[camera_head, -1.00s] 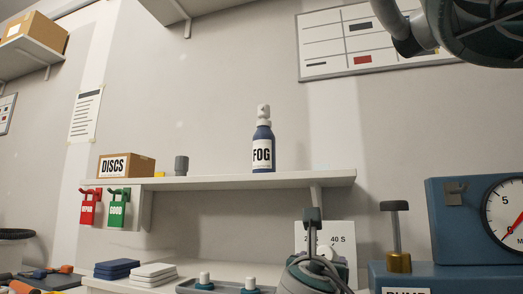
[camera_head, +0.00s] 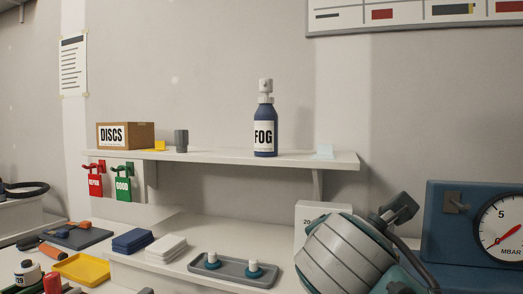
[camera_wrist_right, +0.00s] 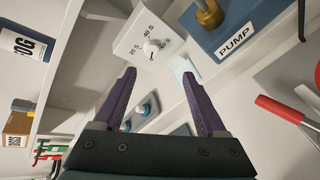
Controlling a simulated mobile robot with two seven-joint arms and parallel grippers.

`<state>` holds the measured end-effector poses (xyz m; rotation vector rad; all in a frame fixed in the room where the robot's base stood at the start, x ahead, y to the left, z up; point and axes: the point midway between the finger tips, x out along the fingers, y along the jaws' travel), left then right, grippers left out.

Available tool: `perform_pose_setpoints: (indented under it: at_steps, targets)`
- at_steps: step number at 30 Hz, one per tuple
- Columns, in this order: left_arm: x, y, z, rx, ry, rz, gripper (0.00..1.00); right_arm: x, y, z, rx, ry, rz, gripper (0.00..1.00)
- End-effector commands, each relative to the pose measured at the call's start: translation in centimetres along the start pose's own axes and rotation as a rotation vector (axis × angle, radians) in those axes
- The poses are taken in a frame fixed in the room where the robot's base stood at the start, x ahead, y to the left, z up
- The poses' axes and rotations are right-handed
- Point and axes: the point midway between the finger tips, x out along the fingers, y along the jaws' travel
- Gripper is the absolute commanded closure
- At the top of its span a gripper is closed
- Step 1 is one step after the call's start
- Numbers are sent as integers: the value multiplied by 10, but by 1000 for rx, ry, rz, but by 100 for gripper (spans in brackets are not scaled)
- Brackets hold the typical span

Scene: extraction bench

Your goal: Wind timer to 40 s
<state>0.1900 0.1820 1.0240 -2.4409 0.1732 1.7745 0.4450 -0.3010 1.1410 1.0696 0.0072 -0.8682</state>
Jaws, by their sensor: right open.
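The timer (camera_wrist_right: 131,38) is a white box with printed second marks and a small round knob (camera_wrist_right: 151,50) on its face. The marks are tilted in the right wrist view, and I cannot tell for sure which one the knob points to. In the head view the timer (camera_head: 307,212) stands at the right end of the bench, mostly hidden behind my right arm. My right gripper (camera_wrist_right: 159,74) has its two purple fingers spread apart and empty. The knob appears just beyond the fingertips, between them, apart from both. My left gripper is not in view.
A blue pump unit (camera_head: 450,220) with a gauge stands right of the timer. A grey tray (camera_head: 230,270) with two teal-and-white pieces lies to its left. The shelf (camera_head: 220,158) above carries a FOG bottle (camera_head: 265,125) and a DISCS box (camera_head: 125,136).

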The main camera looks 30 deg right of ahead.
Motion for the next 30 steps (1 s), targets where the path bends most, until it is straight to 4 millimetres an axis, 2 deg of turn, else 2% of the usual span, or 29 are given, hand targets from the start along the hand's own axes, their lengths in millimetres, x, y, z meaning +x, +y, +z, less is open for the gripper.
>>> perform_pose_setpoints:
  at_steps: [1,18,24,30]
  targets:
    - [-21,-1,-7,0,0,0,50,-12,8,8,49,18,-20,26]
    - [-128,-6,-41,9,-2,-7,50,-99,15,48,625,139,-265,26]
    - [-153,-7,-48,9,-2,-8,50,-122,18,60,773,149,-336,26]
    - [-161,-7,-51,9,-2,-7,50,-132,16,63,842,150,-371,26]
